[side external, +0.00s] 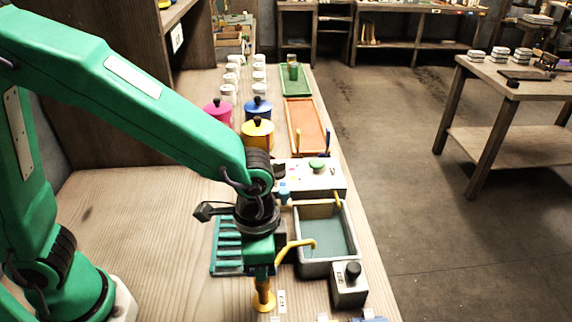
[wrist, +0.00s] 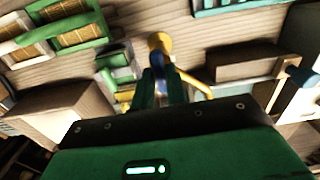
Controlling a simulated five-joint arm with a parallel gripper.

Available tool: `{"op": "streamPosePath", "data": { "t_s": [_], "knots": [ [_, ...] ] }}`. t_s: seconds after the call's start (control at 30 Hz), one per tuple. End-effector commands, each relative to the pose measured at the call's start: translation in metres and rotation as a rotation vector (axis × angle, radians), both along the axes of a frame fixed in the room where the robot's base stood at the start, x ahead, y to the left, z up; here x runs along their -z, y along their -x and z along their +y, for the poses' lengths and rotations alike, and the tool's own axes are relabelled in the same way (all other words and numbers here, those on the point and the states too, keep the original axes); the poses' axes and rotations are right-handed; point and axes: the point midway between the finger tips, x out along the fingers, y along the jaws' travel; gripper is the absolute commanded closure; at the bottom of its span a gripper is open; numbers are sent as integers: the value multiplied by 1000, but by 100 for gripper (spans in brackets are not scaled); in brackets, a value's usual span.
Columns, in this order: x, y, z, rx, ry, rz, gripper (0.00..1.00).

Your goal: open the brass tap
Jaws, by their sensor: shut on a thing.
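The brass tap (side external: 264,299) stands on the bench at the bottom middle of the side view. Its bent yellow spout (side external: 296,244) reaches up and right to the edge of the grey basin (side external: 326,268). My gripper (side external: 262,270) points straight down over the top of the tap and is shut on it. In the wrist view the tap (wrist: 159,42) shows just beyond my fingertips (wrist: 165,75), with a blue part between them and the spout to the right. The fingers hide most of the held part, so its angle cannot be told.
A green slatted rack (side external: 228,246) lies left of my gripper. A grey box with a black knob (side external: 348,288) stands in front of the basin. A white panel with a green knob (side external: 318,177) and lidded pots (side external: 257,132) stand behind. Bare bench lies to the left.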

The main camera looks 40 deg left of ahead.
Motion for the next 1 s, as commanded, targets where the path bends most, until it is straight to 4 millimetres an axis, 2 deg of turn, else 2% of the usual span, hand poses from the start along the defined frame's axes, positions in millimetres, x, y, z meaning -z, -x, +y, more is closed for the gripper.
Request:
{"op": "streamPosePath", "data": {
  "t_s": [0.2,0.23,0.3,0.33,0.73,1.0],
  "knots": [
    [0,0,1,-3,-3,3,100],
    [0,0,1,-3,-2,2,80],
    [0,0,1,-2,-2,2,67],
    [0,0,1,-2,-2,2,65],
    [-4,0,0,1,0,0,65],
    [-29,0,0,0,1,-1,65]
  ]
}}
